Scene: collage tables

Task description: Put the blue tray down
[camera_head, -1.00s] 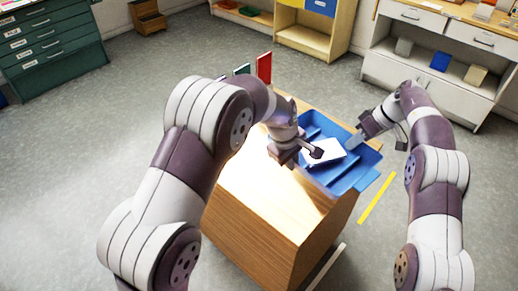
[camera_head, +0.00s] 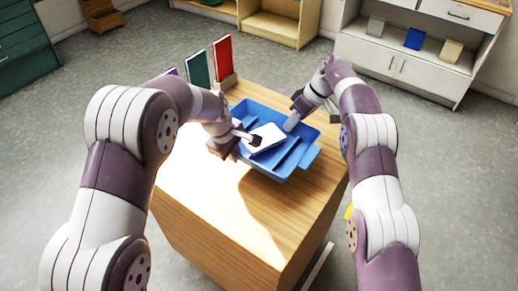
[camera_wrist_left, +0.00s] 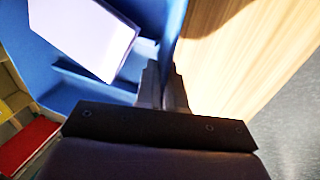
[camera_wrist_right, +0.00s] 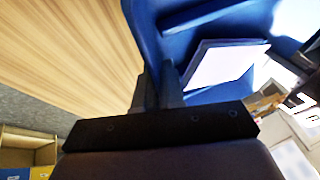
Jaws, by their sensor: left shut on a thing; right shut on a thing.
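The blue tray (camera_head: 284,162) is over the wooden table top (camera_head: 205,180), with a white rectangular item (camera_head: 268,137) lying in it. My left gripper (camera_head: 243,142) is shut on the tray's left side wall, and the tray (camera_wrist_left: 75,80) fills the upper left of the left wrist view. My right gripper (camera_head: 290,124) is shut on the tray's opposite side wall; the tray also shows in the right wrist view (camera_wrist_right: 160,45). The tray looks close to the table top; I cannot tell whether it touches. The fingertips are partly hidden by the tray walls and arms.
A red upright panel (camera_head: 223,60) and a green one (camera_head: 199,69) stand at the table's far left corner. The near part of the table top is bare. A white cabinet (camera_head: 400,65) and a wooden shelf (camera_head: 275,22) stand beyond, across open floor.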

